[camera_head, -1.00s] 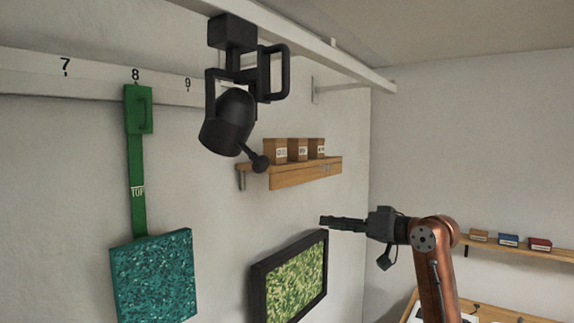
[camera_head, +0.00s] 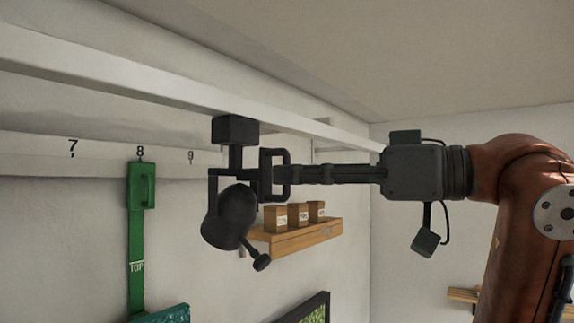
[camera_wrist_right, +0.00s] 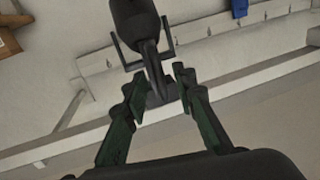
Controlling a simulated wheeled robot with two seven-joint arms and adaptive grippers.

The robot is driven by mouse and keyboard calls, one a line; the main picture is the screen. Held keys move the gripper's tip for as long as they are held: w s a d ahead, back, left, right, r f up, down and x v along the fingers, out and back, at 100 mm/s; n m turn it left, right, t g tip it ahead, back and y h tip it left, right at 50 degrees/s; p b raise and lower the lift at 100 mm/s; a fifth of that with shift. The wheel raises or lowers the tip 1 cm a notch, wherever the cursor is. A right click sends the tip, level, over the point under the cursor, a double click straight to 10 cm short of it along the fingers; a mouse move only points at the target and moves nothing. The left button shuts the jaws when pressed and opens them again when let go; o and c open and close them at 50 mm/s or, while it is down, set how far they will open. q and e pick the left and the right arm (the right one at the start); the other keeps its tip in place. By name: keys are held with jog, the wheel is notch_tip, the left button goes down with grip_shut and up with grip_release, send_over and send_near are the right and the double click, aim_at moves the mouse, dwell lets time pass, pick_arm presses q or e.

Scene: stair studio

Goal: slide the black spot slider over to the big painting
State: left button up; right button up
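The black spot slider (camera_head: 235,130) hangs under the white ceiling rail, with its lamp head (camera_head: 228,215) below and a loop handle (camera_head: 286,174) on its right side. My right gripper (camera_head: 278,174) reaches in from the right, its fingertips at the handle. In the wrist view its two fingers stand apart, with the slider's dark handle (camera_wrist_right: 157,88) between them; contact is unclear. A black-framed green painting (camera_head: 315,308) and a teal canvas (camera_head: 168,315) show only their tops; I cannot tell which is bigger. My left gripper is out of view.
The white rail (camera_head: 160,90) runs along above the wall. A green hanger (camera_head: 137,230) hangs under number 8 on the numbered strip (camera_head: 50,150). A wooden shelf (camera_head: 305,238) with small boxes is behind the slider, below my right fingers.

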jog(key=shift+x, duration=0.9)
jog(key=shift+w+a, duration=0.1)
jog(key=shift+a, duration=0.05)
jog(key=shift+c, duration=0.6)
grip_shut()
